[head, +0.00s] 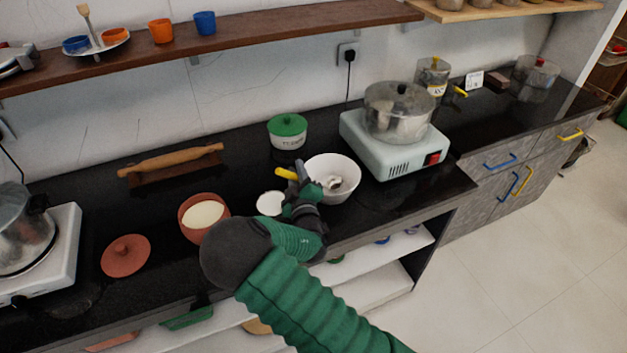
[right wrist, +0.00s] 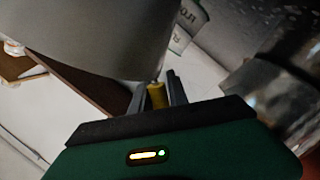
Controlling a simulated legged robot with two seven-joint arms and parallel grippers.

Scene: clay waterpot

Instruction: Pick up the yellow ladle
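The yellow ladle (head: 286,173) has its yellow handle pointing left past the rim of a white bowl (head: 347,166). Its metal scoop appears to be inside the bowl. My right gripper (head: 300,182) is at the bowl's left rim, by the handle. In the right wrist view, the yellow handle (right wrist: 158,96) lies between the two fingers of my right gripper (right wrist: 158,90), with one finger close against each side. The gripper looks shut on it. The bowl's outer wall fills the upper left of that view. My left gripper is not in view.
A stove with a steel pot (head: 399,112) is close on the right. A small white dish (head: 270,203) and a clay pot (head: 203,214) stand to the left. A wooden shelf (head: 250,27) runs above.

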